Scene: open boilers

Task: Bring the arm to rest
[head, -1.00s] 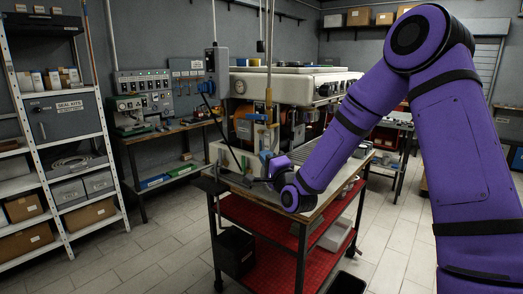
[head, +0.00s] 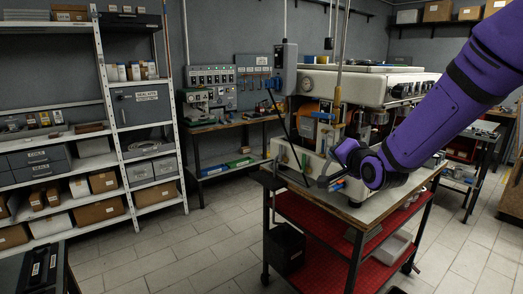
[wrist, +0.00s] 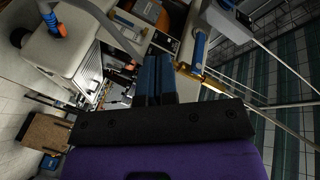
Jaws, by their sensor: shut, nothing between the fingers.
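My purple arm comes in from the right in the head view, and its gripper (head: 326,181) hangs over the near edge of the cart top, in front of the opened machine (head: 385,84). In the wrist view my gripper's blue fingers (wrist: 154,78) lie side by side, shut with nothing between them. The machine's white body (wrist: 68,55) is close on the left of the wrist view. The head view does not show clearly whether the gripper touches anything.
The cart (head: 345,214) has red lower shelves and a black box (head: 284,248). A shelving unit (head: 112,150) stands left, and a workbench (head: 230,126) stands behind. Tiled floor (head: 190,245) is clear between the shelving and cart. A dark surface (head: 68,270) is at lower left.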

